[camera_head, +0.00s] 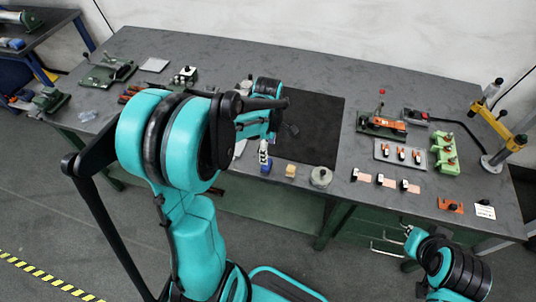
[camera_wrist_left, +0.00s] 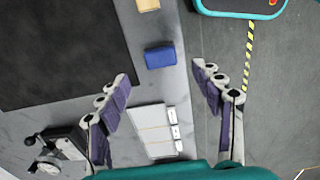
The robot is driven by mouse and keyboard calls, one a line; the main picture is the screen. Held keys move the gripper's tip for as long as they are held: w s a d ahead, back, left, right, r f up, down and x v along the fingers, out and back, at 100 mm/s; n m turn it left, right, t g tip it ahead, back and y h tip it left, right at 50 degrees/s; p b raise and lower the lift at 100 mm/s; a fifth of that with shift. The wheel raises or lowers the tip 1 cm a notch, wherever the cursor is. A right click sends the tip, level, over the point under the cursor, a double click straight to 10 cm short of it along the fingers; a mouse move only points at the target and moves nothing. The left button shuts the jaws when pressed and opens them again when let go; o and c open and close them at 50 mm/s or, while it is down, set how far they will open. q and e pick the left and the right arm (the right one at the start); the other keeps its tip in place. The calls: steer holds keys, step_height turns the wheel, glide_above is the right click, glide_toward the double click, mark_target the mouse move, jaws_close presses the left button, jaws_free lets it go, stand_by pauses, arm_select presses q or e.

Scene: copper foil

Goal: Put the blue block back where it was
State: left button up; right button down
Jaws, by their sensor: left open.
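The blue block (camera_head: 266,167) lies on the table by the front edge, just left of a small tan block (camera_head: 291,171). In the left wrist view the blue block (camera_wrist_left: 159,55) sits beyond the fingertips, roughly in line with the gap between them. My left gripper (camera_wrist_left: 160,78) is open and empty, its fingers wide apart. In the head view my left gripper (camera_head: 264,150) hangs just behind the blue block, partly hidden by my arm. My right arm is at the lower right, and its gripper (camera_head: 409,235) is small and unclear there.
A black mat (camera_head: 318,125) lies behind the blocks. A grey round weight (camera_head: 321,177) stands right of the tan block. Fixtures and small parts crowd the table's right; the mat is mostly bare.

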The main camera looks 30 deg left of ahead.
arm_select(q)
steer(key=s+d+r+m+t, duration=0.7)
steer(key=s+d+r+m, duration=0.3)
steer(key=m, duration=1)
steer(key=shift+s+r+m+p, duration=0.3)
steer(key=shift+s+r+m, duration=0.1)
steer(key=shift+s+r, duration=0.25)
steer(key=shift+w, duration=0.15)
step_height(320, 180, down, 5)
steer(key=b, duration=0.4)
steer(key=shift+r+b, duration=0.2)
steer(key=shift+b, duration=0.1)
